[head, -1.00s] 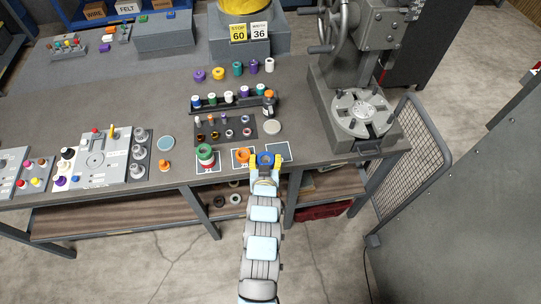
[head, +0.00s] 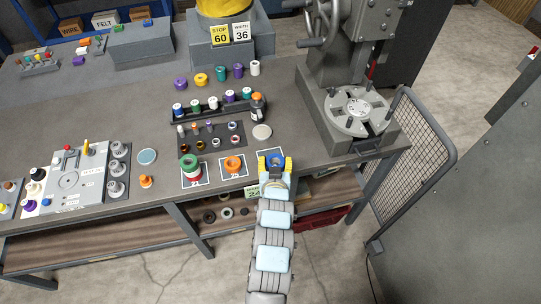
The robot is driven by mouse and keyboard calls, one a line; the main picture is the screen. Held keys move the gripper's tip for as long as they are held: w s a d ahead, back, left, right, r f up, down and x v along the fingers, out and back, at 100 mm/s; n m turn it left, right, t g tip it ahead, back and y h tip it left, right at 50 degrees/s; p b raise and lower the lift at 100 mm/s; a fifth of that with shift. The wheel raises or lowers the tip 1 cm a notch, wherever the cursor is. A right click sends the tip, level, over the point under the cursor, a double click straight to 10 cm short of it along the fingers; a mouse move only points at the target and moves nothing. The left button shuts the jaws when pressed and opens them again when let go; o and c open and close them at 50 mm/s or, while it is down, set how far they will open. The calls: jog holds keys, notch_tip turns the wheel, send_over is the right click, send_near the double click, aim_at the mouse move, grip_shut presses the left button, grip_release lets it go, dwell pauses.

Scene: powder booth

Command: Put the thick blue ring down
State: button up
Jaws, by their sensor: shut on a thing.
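My gripper (head: 275,164), with yellow fingertips, is at the front edge of the bench in the head view. It is shut on the thick blue ring (head: 276,159). The ring is over the rightmost white-bordered card (head: 262,155), and the fingers and ring cover part of that card. I cannot tell whether the ring touches the card or hangs just above it.
A pale disc (head: 262,132) lies behind. A grey machine with a round table (head: 355,110) stands to the right.

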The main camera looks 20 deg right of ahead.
jog(key=w+f, duration=0.2)
jog(key=w, duration=0.1)
jog(key=w+d+f, duration=0.1)
jog(key=w+f, duration=0.1)
jog(key=w, duration=0.1)
jog(key=w+d+f+p, duration=0.1)
jog(key=w+f, duration=0.1)
jog(key=shift+w+d+f, duration=0.2)
jog(key=shift+w+f, duration=0.2)
jog(key=shift+w+d+f, duration=0.2)
jog(key=shift+w+f, duration=0.45)
jog(key=shift+f, duration=1.7)
jog(key=shift+f, duration=0.2)
jog(key=o, duration=1.2)
jog(key=shift+r, duration=0.1)
